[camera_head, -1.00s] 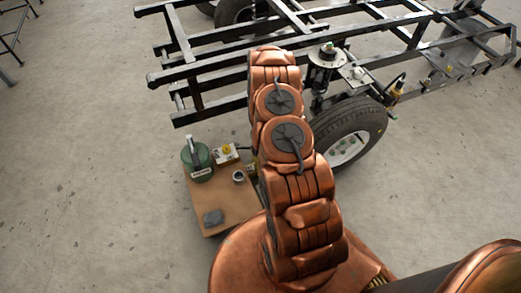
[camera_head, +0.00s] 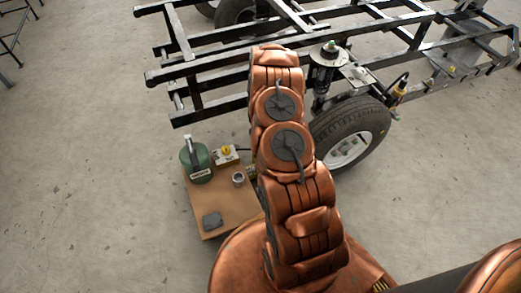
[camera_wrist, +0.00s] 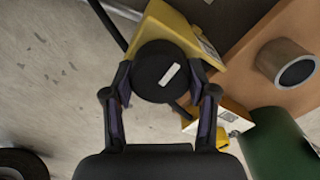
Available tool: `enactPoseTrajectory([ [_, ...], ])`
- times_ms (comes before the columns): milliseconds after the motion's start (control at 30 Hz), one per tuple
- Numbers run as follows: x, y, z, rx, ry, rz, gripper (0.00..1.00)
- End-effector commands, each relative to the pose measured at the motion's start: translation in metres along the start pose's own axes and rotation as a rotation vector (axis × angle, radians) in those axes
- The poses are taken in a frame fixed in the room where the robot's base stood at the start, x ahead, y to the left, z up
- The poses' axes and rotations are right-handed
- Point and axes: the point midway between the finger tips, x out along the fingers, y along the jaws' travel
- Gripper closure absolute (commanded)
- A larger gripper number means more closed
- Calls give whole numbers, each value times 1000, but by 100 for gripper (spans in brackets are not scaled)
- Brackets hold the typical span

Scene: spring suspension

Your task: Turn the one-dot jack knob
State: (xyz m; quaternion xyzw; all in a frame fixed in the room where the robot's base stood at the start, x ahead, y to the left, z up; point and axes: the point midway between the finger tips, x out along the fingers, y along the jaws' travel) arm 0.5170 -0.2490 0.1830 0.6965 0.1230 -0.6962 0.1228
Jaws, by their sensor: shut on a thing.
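In the wrist view my gripper (camera_wrist: 161,82) is shut on a round black knob (camera_wrist: 155,66) with a white bar mark on its face. One finger touches each side of the knob. The knob sits on a yellow box (camera_wrist: 178,18) that has a white label on its side. I cannot make out any dots on it. In the head view my arm hides the gripper and the held knob.
A brown board (camera_head: 226,219) carries a green canister (camera_head: 202,166), a box with a yellow knob (camera_head: 226,153), a metal ring (camera_head: 238,179) and a grey pad (camera_head: 212,221). A black chassis frame (camera_head: 205,75) with a wheel (camera_head: 325,128) and spring strut (camera_head: 322,85) stands beyond.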

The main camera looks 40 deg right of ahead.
Motion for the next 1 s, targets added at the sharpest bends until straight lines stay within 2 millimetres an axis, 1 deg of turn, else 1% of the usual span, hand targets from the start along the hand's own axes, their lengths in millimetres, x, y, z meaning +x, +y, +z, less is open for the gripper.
enactPoseTrajectory([
  [267, 0, 1, -1, -5, 1, 3, 78],
  [300, 0, 1, -1, -5, 1, 3, 41],
  [533, 0, 0, 0, -2, 0, 1, 18],
  [867, 0, 0, 0, -1, 0, 1, 18],
  [1000, -4, 1, 0, -1, 1, 1, 18],
])
